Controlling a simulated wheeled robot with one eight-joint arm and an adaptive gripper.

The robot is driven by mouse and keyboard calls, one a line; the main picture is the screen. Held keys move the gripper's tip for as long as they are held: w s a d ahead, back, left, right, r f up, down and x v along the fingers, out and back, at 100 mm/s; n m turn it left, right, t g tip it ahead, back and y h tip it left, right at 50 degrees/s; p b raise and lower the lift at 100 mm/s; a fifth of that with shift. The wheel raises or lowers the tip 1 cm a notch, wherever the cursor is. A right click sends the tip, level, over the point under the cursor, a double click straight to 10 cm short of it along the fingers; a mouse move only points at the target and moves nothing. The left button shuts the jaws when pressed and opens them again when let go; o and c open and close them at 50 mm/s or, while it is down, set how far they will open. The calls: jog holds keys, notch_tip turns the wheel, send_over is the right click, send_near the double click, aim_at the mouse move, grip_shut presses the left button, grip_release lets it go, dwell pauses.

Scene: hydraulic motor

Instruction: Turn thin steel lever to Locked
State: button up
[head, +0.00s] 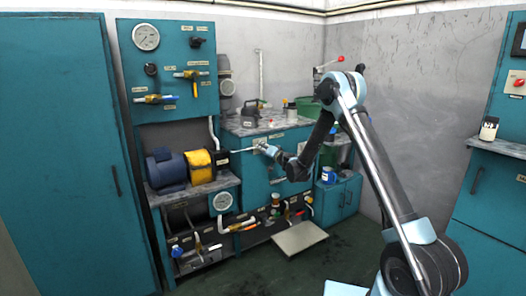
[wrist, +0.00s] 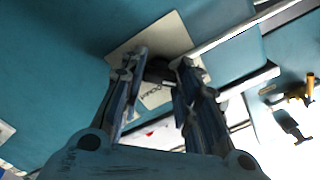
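My gripper (wrist: 157,68) reaches toward a teal cabinet front (wrist: 90,35) in the wrist view. Its two fingers are apart, on either side of a pale plate (wrist: 165,35) and a small dark part (wrist: 160,72). A label (wrist: 154,96) shows upside down between the fingers; its wording is not clearly readable. In the head view, my gripper (head: 262,148) is at the cabinet front, beside a thin pale rod (head: 241,149).
A blue and yellow motor (head: 182,168) sits on a shelf left of my gripper. Gauges and valve handles are on the panel (head: 172,60) above it. Pipes and valves (head: 240,226) lie below. A brass valve (wrist: 295,93) shows at the right in the wrist view.

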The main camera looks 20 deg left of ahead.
jog(key=shift+w, duration=0.1)
jog(key=shift+d, duration=0.1)
jog(key=shift+m, duration=8.9)
jog(key=o, duration=1.1)
jog(key=shift+c, duration=0.2)
